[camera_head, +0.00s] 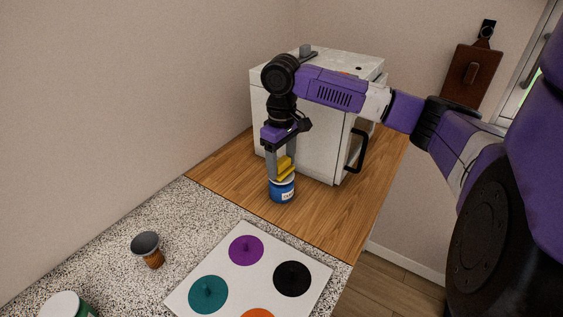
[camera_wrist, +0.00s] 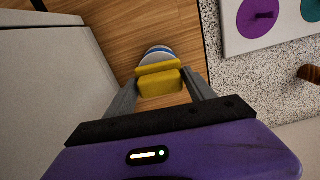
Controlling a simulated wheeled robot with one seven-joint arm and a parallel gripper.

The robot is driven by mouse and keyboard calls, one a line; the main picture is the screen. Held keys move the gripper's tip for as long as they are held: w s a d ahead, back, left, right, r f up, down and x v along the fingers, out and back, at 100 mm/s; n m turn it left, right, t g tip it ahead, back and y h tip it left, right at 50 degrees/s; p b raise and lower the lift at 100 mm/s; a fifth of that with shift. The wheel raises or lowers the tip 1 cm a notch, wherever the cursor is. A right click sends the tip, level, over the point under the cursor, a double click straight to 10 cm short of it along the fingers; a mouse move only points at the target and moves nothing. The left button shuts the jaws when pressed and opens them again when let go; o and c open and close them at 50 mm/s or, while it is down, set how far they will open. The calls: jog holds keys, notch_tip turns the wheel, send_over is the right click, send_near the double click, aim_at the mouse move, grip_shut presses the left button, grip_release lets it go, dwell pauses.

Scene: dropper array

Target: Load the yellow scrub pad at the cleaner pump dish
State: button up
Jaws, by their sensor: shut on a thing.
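The yellow scrub pad (camera_head: 286,168) is between the fingers of my gripper (camera_head: 281,165), which is shut on it. In the wrist view the pad (camera_wrist: 160,82) shows as a yellow block between the two grey fingers. A blue round container with a white label (camera_head: 283,190), likely the cleaner pump dish, stands on the wooden counter directly below the pad. Its rim (camera_wrist: 157,52) shows just past the pad in the wrist view. The pad is at the dish's top; I cannot tell whether they touch.
A white box-shaped appliance with a black handle (camera_head: 354,151) stands behind my gripper. A white board with coloured discs (camera_head: 260,277) lies on the speckled counter in front.

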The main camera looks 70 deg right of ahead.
aim_at(282, 160)
jog(key=shift+f+b, duration=0.3)
jog(key=shift+f, duration=0.6)
dwell(0.7)
jog(key=shift+r, duration=0.1)
dwell(0.4)
notch_tip(282, 160, up, 7)
jog(key=p, duration=0.6)
jog(key=shift+p, duration=0.35)
dwell(0.6)
